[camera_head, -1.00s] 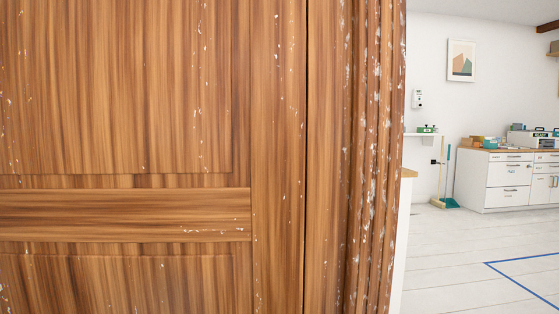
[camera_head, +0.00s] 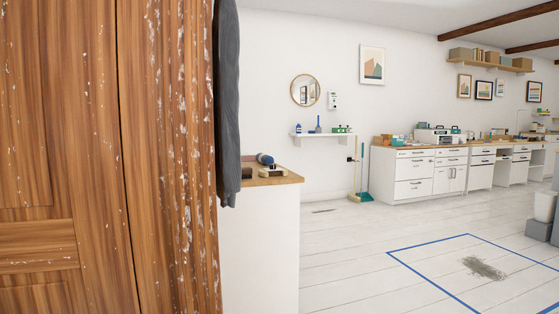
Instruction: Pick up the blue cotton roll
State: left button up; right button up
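A small dark blue roll-shaped thing (camera_head: 265,159) lies on the wooden top of a white cabinet (camera_head: 260,235), just right of the wooden door. It looks like the blue cotton roll, but it is too small to be sure. A brown and pale object lies in front of it. Neither of my grippers is in view.
A large worn wooden door (camera_head: 60,150) fills the left side, close to me. Dark grey cloth (camera_head: 228,100) hangs at its edge. A long white counter (camera_head: 415,175) stands along the back wall. White floor with a blue taped outline (camera_head: 440,242) is open at right.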

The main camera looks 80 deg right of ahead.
aim_at(264, 159)
jog(key=z, duration=0.4)
jog(key=l+z, duration=0.15)
jog(key=z, duration=0.65)
jog(key=l+z, duration=0.15)
jog(key=z, duration=0.7)
jog(key=i+l, duration=0.3)
jog(key=l, duration=0.2)
jog(key=i+l+z, duration=0.1)
jog(key=i+l, duration=0.15)
jog(key=l, duration=0.25)
jog(key=i+l, duration=0.35)
jog(key=l, duration=0.15)
jog(key=i+l+z, duration=0.1)
jog(key=i+l, duration=0.2)
jog(key=l, duration=0.15)
jog(key=i+u, duration=0.15)
jog(key=i, duration=0.3)
jog(key=i+l+u, duration=0.2)
jog(key=i, duration=0.25)
jog(key=i+l+u, duration=0.15)
jog(key=i, duration=0.25)
